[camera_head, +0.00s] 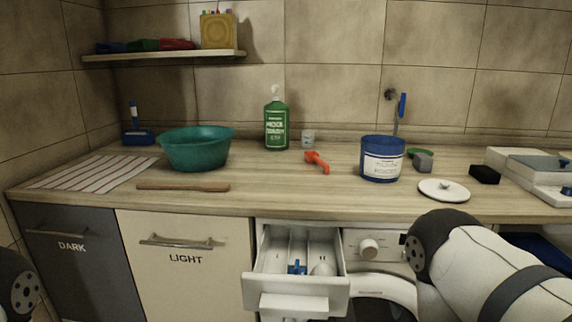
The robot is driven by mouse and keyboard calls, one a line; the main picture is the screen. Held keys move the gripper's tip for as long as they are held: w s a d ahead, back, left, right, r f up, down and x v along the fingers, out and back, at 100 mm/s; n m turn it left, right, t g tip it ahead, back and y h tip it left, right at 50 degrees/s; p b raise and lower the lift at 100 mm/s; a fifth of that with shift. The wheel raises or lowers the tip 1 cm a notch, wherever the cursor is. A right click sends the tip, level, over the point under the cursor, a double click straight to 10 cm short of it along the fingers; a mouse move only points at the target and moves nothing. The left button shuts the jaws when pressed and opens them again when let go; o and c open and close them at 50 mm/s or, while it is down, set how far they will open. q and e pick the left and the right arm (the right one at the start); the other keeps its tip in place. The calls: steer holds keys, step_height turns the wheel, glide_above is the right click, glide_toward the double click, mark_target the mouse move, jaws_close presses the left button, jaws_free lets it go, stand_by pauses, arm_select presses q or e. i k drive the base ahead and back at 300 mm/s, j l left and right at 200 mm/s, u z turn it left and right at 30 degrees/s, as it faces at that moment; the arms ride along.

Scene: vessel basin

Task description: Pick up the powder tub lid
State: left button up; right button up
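A green dish (419,152), a grey block (424,162) and a black block (485,174) stand behind and right of the lid. A white scale-like device (550,190) is at far right. An open drawer (297,285) juts out below.

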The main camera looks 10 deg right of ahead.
mark_target(439, 189)
steer(key=z, duration=1.25)
